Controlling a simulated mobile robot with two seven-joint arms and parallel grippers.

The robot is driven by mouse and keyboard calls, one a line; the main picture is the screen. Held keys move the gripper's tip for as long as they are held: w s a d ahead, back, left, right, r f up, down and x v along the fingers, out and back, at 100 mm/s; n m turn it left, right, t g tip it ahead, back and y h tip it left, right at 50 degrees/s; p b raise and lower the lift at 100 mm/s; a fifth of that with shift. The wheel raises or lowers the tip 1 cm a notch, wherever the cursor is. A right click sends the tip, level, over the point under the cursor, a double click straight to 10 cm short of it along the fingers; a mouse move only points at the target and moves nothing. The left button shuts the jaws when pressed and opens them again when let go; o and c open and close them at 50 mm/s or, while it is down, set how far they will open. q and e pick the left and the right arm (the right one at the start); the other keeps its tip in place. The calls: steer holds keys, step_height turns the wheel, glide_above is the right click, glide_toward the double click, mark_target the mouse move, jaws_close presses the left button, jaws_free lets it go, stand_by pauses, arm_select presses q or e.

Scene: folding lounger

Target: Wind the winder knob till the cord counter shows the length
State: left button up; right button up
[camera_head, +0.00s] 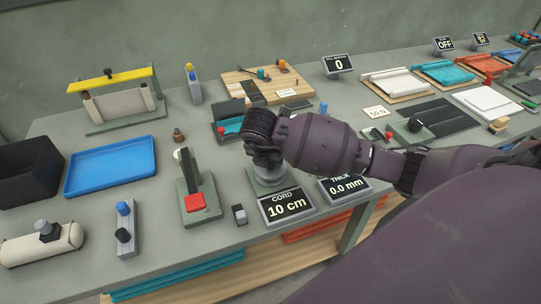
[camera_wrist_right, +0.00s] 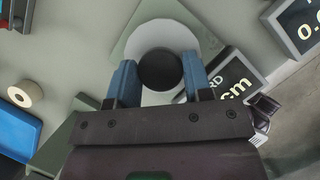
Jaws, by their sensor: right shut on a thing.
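The winder knob (camera_wrist_right: 159,70) is a round black knob above a pale drum (camera_wrist_right: 157,36) on a grey-green base (camera_wrist_right: 120,45). My right gripper (camera_wrist_right: 159,80) has its two blue fingers on either side of the knob and is shut on it. In the head view my right gripper (camera_head: 268,164) comes down over the winder and hides the knob; part of the pale drum (camera_head: 270,175) shows below. The cord counter (camera_head: 286,205) stands in front of the winder and reads 10 cm. My left gripper is not in view.
A thickness display (camera_head: 344,187) reading 0.0 mm stands right of the cord counter. A red-ended lever device (camera_head: 195,203) and a small dark block (camera_head: 239,214) are to the left. A blue tray (camera_head: 110,165) lies farther left. My right arm covers the table's right front.

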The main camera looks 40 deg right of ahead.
steer(key=shift+m, duration=0.5)
steer(key=o, duration=0.9)
steer(key=p+v, duration=0.1)
steer(key=v, duration=0.4)
steer(key=p+v, duration=0.1)
steer(key=v, duration=0.4)
steer(key=shift+w+a+r, duration=0.15)
steer(key=shift+a+r, duration=0.1)
steer(key=shift+r, duration=0.15)
